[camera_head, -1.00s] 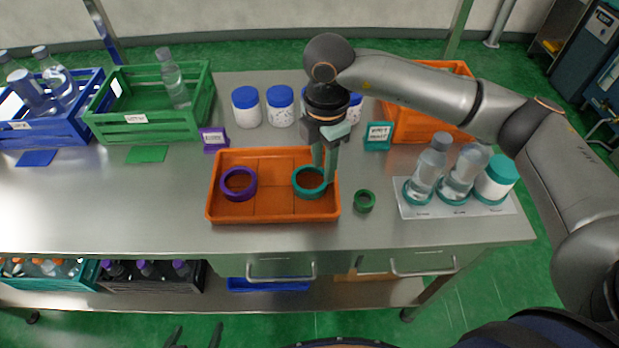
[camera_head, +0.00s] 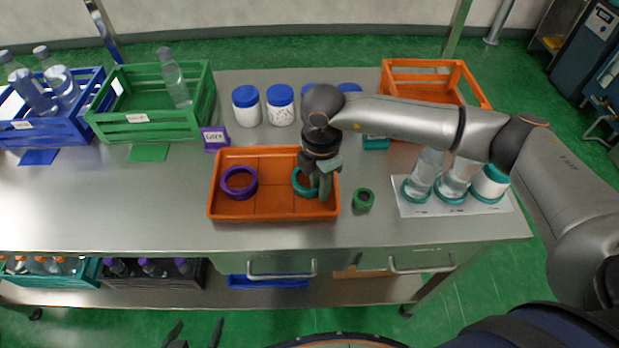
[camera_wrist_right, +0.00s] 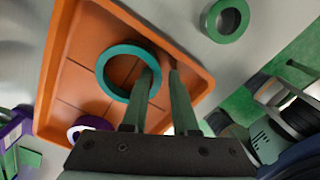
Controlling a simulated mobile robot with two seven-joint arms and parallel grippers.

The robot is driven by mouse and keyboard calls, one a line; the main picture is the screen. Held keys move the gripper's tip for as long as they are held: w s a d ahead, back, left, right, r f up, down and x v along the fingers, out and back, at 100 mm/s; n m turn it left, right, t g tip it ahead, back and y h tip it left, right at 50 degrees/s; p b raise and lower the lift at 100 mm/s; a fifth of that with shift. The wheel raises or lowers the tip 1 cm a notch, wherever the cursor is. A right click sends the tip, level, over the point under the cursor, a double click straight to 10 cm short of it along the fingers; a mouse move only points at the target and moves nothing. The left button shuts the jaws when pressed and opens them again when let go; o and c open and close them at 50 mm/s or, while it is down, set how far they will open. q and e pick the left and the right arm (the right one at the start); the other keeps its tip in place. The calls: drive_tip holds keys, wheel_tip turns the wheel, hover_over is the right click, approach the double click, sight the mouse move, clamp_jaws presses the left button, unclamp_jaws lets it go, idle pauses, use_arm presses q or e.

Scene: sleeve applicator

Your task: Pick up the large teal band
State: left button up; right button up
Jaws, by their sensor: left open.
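The large teal band (camera_head: 296,184) lies in the right part of the orange tray (camera_head: 228,213), partly hidden by my right gripper (camera_head: 320,196). In the right wrist view, the teal band (camera_wrist_right: 102,74) lies flat as a ring. My right gripper (camera_wrist_right: 162,72) points down with its fingers apart. One finger is at the inside of the band's wall and the other is outside it, with the wall between them. Whether they touch the band I cannot tell. My left gripper (camera_head: 195,336) is open and empty at the bottom edge, in front of the table.
A purple band (camera_head: 239,183) lies in the tray's left part. Bottles on a white board (camera_head: 425,210) are further right. White jars (camera_head: 280,105) stand behind. The table's left front is clear.

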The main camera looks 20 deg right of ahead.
clamp_jaws()
idle(1.1)
